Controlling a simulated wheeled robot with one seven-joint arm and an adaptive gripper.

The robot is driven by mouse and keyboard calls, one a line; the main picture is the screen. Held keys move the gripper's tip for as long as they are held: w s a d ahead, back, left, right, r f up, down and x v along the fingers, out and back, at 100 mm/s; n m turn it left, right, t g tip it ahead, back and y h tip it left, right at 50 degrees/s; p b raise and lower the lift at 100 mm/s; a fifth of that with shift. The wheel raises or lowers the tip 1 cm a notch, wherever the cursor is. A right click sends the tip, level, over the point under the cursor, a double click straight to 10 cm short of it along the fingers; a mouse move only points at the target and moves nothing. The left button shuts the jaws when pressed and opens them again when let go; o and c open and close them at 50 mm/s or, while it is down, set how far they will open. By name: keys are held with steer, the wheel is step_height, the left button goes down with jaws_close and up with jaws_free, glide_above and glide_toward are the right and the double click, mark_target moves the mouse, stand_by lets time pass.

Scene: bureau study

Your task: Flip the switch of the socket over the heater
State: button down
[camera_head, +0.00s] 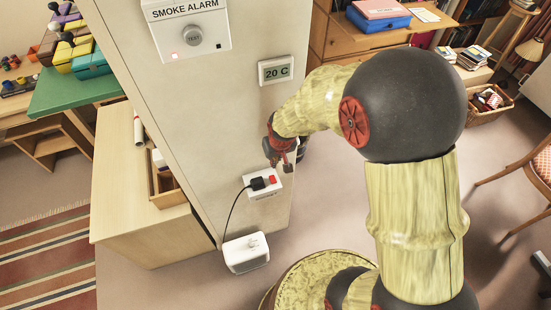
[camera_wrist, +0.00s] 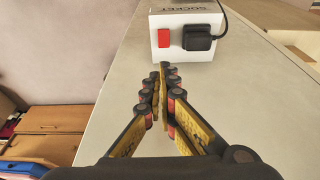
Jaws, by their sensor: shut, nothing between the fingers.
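The white socket box (camera_head: 263,183) is on the grey panel, with a red switch (camera_head: 272,180) and a black plug (camera_head: 258,184) in it. The white heater (camera_head: 246,252) stands on the floor below, with a black cord running up to the plug. In the wrist view the socket box (camera_wrist: 187,15) is at the top, with the red switch (camera_wrist: 163,38) left of the plug (camera_wrist: 198,39). My gripper (camera_wrist: 161,70) is shut and empty, its tips pointing towards the socket near the switch. I cannot tell whether they touch it. My gripper also shows in the head view (camera_head: 284,164), just above the socket.
A smoke alarm (camera_head: 190,32) and a 20 C display (camera_head: 276,70) are on the same panel above the socket. A wooden cabinet (camera_head: 130,200) stands left of the panel. A chair (camera_head: 535,172) and a basket (camera_head: 487,110) stand at the right, with open floor between.

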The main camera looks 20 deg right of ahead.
mark_target(274, 175)
steer(key=x, duration=0.2)
steer(key=b+x, duration=0.1)
steer(key=x, duration=0.4)
steer(key=shift+s+f+b, duration=0.3)
steer(key=shift+f+b, duration=0.05)
steer(key=shift+b, duration=0.05)
steer(key=shift+f, duration=0.6)
steer(key=shift+f, duration=0.1)
steer(key=shift+f+b, duration=0.3)
steer(key=shift+w, duration=0.1)
steer(key=shift+s+r+p, duration=0.3)
steer(key=shift+s+p, duration=0.1)
steer(key=shift+s, duration=0.35)
steer(key=shift+r, duration=0.1)
